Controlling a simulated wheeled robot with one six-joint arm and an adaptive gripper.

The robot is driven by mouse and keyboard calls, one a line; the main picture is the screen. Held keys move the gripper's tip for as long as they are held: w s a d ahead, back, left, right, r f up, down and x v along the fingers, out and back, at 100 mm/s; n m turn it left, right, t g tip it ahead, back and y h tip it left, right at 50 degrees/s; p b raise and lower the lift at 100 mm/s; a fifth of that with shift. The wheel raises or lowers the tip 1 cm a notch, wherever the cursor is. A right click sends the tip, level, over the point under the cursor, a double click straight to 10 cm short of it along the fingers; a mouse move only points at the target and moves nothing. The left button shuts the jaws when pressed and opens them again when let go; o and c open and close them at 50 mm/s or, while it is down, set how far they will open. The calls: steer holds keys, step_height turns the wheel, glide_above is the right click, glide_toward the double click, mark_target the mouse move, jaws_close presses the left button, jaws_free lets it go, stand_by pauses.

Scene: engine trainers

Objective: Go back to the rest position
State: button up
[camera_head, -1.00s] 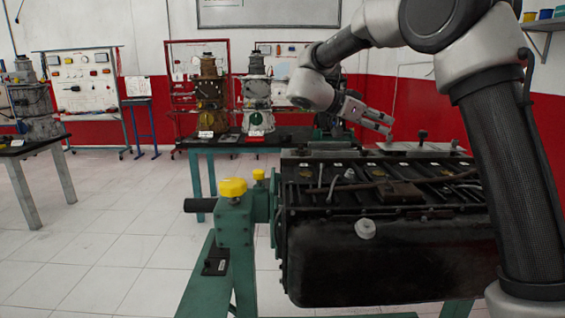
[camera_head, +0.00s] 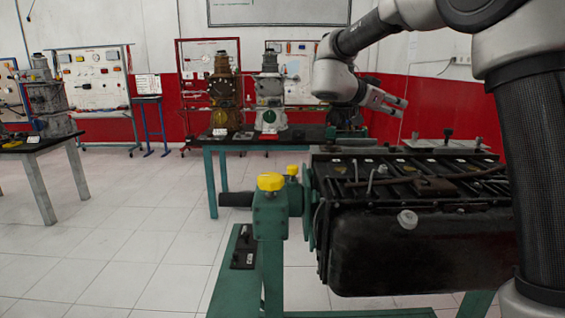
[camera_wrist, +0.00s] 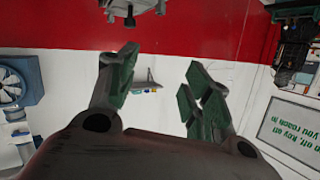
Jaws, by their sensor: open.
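My gripper (camera_head: 396,104) is raised above and behind the dark engine block (camera_head: 420,250), pointing right in the head view. Its two fingers are apart and nothing is between them. In the wrist view my gripper (camera_wrist: 165,92) shows green finger pads spread wide, with the red and white wall behind them. My arm is bent, with its links crossing the upper right of the head view.
The engine block sits on a green stand (camera_head: 270,225) with yellow knobs (camera_head: 270,182). Several loose parts lie on its top. Behind are a table (camera_head: 208,145) with engine trainers and, at left, another table (camera_head: 45,145). The tiled floor at left is clear.

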step_height(320, 180, up, 10)
steer(key=s+n+t+y, duration=0.1)
steer(key=n+t+y, duration=0.7)
steer(key=t+y, duration=0.15)
steer(key=s+a+f+n+g+y, duration=0.1)
steer(key=s+f+n+g+y, duration=0.2)
steer(key=s+f, duration=0.5)
steer(key=s+a+f+n+g+y, duration=0.1)
steer(key=s+f+n+g+y, duration=0.3)
steer(key=s, duration=0.8)
steer(key=s+d+f+g+h, duration=0.1)
steer(key=s+d+f, duration=0.3)
steer(key=s, duration=0.5)
steer(key=s+d+f+g+h, duration=0.2)
steer(key=s+d+f+g, duration=0.1)
steer(key=s+f, duration=0.4)
steer(key=shift+s+d+m+g, duration=0.35)
steer(key=shift+s+g, duration=0.4)
steer(key=shift+s, duration=0.4)
steer(key=shift+h, duration=0.25)
